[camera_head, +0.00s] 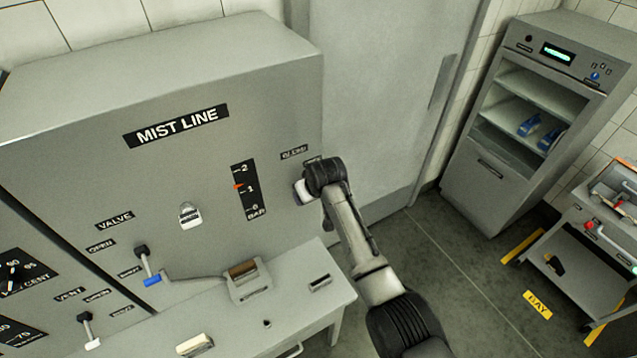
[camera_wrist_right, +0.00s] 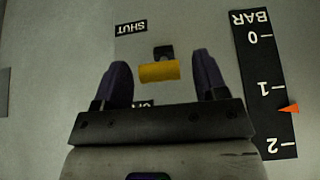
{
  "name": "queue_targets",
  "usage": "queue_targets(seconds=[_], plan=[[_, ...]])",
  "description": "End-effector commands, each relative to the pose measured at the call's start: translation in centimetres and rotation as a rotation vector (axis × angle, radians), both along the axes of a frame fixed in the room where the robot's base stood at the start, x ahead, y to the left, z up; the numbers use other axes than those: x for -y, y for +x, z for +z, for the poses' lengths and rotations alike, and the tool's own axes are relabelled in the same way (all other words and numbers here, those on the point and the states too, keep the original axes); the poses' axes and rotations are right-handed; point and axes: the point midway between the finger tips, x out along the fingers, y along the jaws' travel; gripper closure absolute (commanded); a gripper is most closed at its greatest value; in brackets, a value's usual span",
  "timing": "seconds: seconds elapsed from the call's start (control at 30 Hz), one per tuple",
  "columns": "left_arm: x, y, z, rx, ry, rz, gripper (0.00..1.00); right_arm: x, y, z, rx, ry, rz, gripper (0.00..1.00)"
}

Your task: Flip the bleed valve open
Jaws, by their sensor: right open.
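The bleed valve shows in the right wrist view as a small lever with a yellow handle (camera_wrist_right: 159,72) on a dark mount, on the grey panel. A SHUT label (camera_wrist_right: 131,28) appears upside down above it, and another label (camera_wrist_right: 145,103) below is mostly hidden by my gripper. My right gripper (camera_wrist_right: 161,66) is open, its two dark fingers apart on either side of the yellow handle, with gaps showing. In the head view my right gripper (camera_head: 305,190) is at the right side of the MIST LINE panel (camera_head: 215,90); my wrist hides the lever there. My left gripper is not in view.
A BAR scale (camera_head: 245,190) with an orange pointer is close beside the gripper. A cabinet (camera_head: 480,185) and a cart (camera_head: 575,270) stand at the right.

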Motion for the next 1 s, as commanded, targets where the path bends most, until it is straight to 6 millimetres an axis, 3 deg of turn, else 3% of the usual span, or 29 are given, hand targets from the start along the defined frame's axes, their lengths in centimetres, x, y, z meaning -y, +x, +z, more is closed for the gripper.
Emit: queue_targets(seconds=[0.5, 0.7, 1.0], plan=[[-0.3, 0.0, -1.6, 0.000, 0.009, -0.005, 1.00, 1.8, -3.7, 7.2, 0.003, 0.001, 0.000, 0.34], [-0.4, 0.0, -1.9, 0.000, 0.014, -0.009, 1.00, 2.2, -4.4, 8.8, 0.002, 0.001, -0.001, 0.34], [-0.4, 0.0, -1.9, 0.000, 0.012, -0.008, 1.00, 2.3, -4.6, 9.2, -0.001, 0.000, -0.001, 0.34]])
